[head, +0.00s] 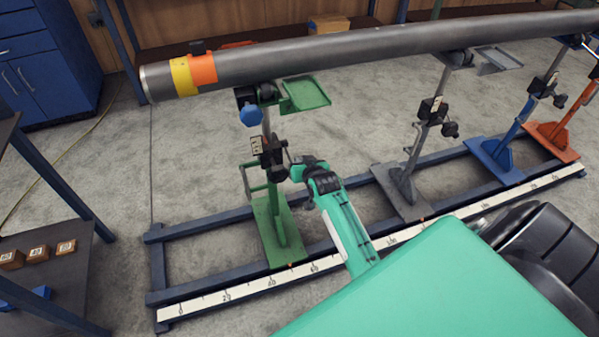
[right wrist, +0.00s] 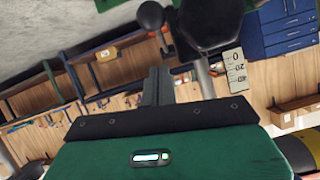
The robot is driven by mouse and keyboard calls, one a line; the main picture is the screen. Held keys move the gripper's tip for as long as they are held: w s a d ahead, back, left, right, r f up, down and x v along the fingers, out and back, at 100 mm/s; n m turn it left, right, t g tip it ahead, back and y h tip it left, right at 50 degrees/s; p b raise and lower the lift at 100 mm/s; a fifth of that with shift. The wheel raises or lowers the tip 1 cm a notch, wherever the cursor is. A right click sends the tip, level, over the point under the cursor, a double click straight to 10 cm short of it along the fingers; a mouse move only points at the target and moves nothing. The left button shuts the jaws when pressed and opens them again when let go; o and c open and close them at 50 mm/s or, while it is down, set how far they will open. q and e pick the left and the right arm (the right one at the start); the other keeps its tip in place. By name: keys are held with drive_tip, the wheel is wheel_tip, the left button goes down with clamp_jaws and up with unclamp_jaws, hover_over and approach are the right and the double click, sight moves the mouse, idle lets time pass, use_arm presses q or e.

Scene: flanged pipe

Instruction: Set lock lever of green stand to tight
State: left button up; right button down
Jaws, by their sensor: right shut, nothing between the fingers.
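The green stand (head: 278,225) stands on the blue rail frame under the left part of the pipe (head: 350,55). A black clamp body (head: 272,155) with a small label plate sits on its post, and a blue knob (head: 251,116) shows higher up. My right gripper (head: 297,165) is beside the clamp's right side, its fingers together and empty. In the right wrist view the shut fingers (right wrist: 158,83) point towards a black ball knob (right wrist: 151,14) and a dark clamp part (right wrist: 215,22). I cannot tell whether they touch, nor the lever's exact setting. My left gripper is not in view.
Grey (head: 404,190), blue (head: 495,158) and orange (head: 553,140) stands are to the right. A scale strip (head: 225,292) runs along the frame's near edge. A dark table (head: 50,275) with small boxes is at left. A blue cabinet (head: 45,70) stands behind.

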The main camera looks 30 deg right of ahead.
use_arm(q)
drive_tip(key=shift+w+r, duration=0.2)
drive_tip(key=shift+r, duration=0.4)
use_arm(e)
drive_tip(key=f, duration=0.3)
drive_tip(key=shift+s+a+f, duration=0.1)
drive_tip(key=shift+s+a, duration=0.25)
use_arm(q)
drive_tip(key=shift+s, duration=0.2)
